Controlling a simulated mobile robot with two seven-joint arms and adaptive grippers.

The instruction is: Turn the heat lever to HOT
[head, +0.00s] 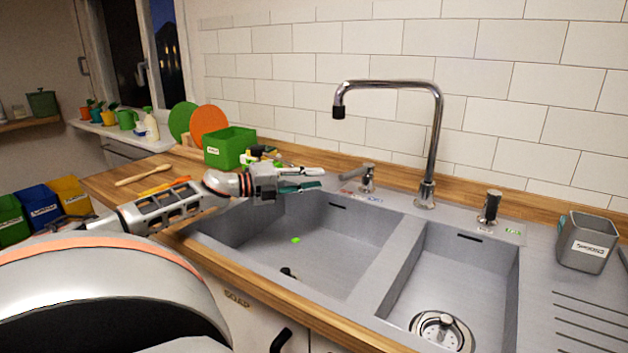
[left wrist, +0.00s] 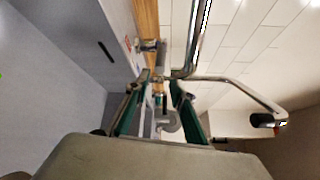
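The grey heat lever (head: 367,178) stands on the sink's back ledge, left of the tap, with its handle pointing left toward my left gripper. A red label (head: 347,191) and a blue label (head: 374,199) lie at its base. My left gripper (head: 322,179) is over the back of the large basin, left of the lever and apart from it. Its green-padded fingers are spread with nothing clearly held between them. In the left wrist view, the lever (left wrist: 150,45) shows beyond the open gripper (left wrist: 158,88). My right gripper is not in view.
The tall chrome tap (head: 434,140) rises right of the lever, its spout reaching left. A black-topped knob (head: 490,206) and a grey labelled container (head: 586,242) stand farther right. A green box (head: 229,147) sits behind my left arm. The large basin (head: 335,235) is mostly empty.

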